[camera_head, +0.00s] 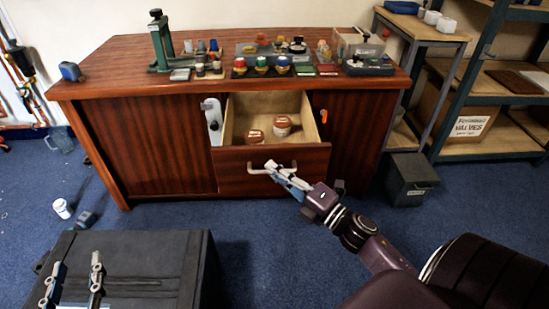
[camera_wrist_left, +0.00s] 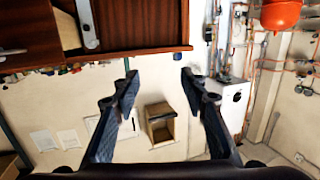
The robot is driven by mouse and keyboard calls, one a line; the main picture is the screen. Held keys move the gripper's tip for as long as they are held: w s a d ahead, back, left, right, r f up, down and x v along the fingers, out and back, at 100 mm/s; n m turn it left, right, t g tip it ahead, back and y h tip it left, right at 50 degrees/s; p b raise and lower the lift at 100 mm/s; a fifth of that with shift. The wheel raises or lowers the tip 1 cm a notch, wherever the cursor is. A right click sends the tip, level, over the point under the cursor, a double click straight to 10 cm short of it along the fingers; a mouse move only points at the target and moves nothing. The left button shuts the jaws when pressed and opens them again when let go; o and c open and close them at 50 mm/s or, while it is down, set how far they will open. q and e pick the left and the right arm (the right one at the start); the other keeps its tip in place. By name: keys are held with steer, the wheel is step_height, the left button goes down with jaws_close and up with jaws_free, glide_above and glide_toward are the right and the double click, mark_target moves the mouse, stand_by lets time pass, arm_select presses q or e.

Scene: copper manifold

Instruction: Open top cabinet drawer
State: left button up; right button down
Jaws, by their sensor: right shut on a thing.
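The cabinet (camera_head: 145,150) is dark reddish wood. Its top drawer (camera_head: 235,182) is pulled out, and the pale interior shows two round brown-lidded containers (camera_head: 283,125) (camera_head: 255,136). The drawer's light bar handle (camera_head: 257,171) is on its front panel. My right gripper (camera_head: 280,170) is shut on the handle at its right part, with the fingers covering some of it. My left gripper (camera_head: 76,264) is low at the left in the head view, far from the drawer. In the left wrist view its fingers (camera_wrist_left: 160,75) are spread with nothing between them.
The cabinet top holds a green press (camera_head: 160,48), coloured knobs and small boxes. A dark bin (camera_head: 409,180) stands right of the cabinet beside shelving (camera_head: 490,150). A white cup (camera_head: 62,208) lies on the blue floor at the left. Floor in front of the cabinet's left side is mostly clear.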

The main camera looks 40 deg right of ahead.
arm_select(q)
steer(key=shift+s+a+f+g+y, duration=0.15)
steer(key=shift+f+g, duration=0.15)
steer(key=shift+f, duration=0.25)
steer(key=shift+s+a+f+g+y, duration=0.15)
steer(key=shift+f+g, duration=0.15)
steer(key=shift+f, duration=0.3)
steer(key=shift+s+a+f+g, duration=0.15)
steer(key=shift+f+g, duration=0.15)
steer(key=shift+f, duration=0.25)
arm_select(e)
steer(key=shift+s+a, duration=0.5)
steer(key=shift+s, duration=0.3)
arm_select(q)
steer(key=shift+d, duration=0.1)
arm_select(e)
steer(key=c, duration=2)
jaws_free()
steer(key=shift+c, duration=0.2)
steer(key=v, duration=1.2)
